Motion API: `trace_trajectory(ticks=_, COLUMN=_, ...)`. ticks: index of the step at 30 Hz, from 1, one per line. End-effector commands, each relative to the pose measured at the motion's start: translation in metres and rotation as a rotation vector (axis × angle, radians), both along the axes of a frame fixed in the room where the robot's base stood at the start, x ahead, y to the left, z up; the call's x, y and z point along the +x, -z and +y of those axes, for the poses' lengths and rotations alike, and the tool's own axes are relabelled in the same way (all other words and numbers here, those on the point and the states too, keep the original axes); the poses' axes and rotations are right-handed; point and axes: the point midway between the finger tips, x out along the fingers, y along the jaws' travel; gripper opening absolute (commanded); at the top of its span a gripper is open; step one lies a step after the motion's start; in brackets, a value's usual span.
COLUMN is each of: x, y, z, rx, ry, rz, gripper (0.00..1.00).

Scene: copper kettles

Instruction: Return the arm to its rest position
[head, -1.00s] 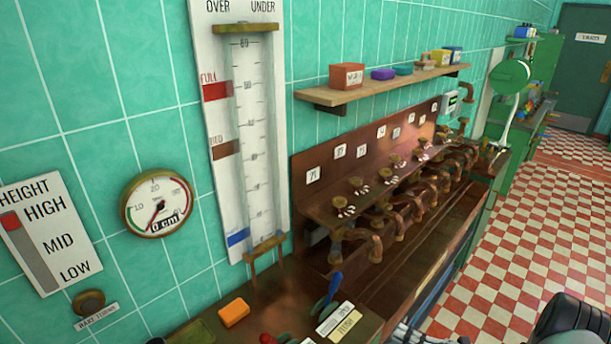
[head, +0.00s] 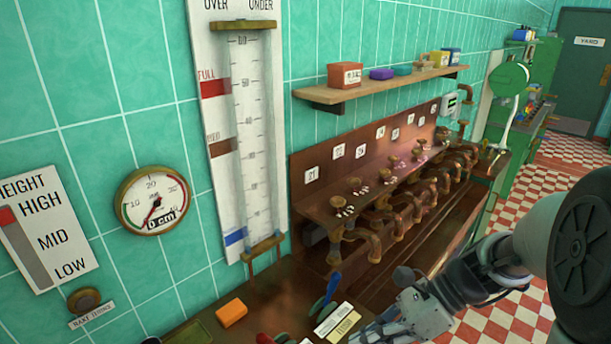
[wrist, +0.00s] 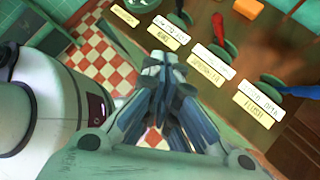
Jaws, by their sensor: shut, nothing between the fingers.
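My gripper (wrist: 163,72) is shut and empty in the wrist view, its fingertips together over the red and white floor beside the counter edge. In the head view my gripper and arm (head: 425,305) show at the lower right, in front of the copper trough. The fingertips are hard to make out there. My white and black arm link fills the right edge of the head view.
A counter with levers, a blue one (head: 331,290) among them, and label plates (head: 338,322) lies close to my gripper. An orange block (head: 231,313) sits on it. The copper trough with taps (head: 375,245) runs along the wall. The checkered floor (head: 502,215) is open on the right.

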Motion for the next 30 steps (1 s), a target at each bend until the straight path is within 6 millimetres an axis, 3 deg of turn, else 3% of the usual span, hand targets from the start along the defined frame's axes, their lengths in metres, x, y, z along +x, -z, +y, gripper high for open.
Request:
trace_trajectory(ticks=4, x=-0.038, y=-0.02, z=0.008, rx=-0.182, ry=-0.328, rz=-0.277, gripper=0.0)
trace_trajectory(ticks=9, x=-0.075, y=-0.035, z=0.003, rx=-0.381, ry=-0.721, rz=-0.571, gripper=0.0)
trace_trajectory(ticks=18, x=-0.117, y=-0.054, z=-0.019, rx=-0.714, ry=-1.397, rz=-0.978, gripper=0.0)
trace_trajectory(ticks=24, x=-0.125, y=-0.061, z=-0.028, rx=-0.836, ry=-1.637, rz=-1.085, gripper=0.0)
trace_trajectory(ticks=30, x=-0.126, y=-0.062, z=-0.03, rx=-0.858, ry=-1.681, rz=-1.1, gripper=0.0)
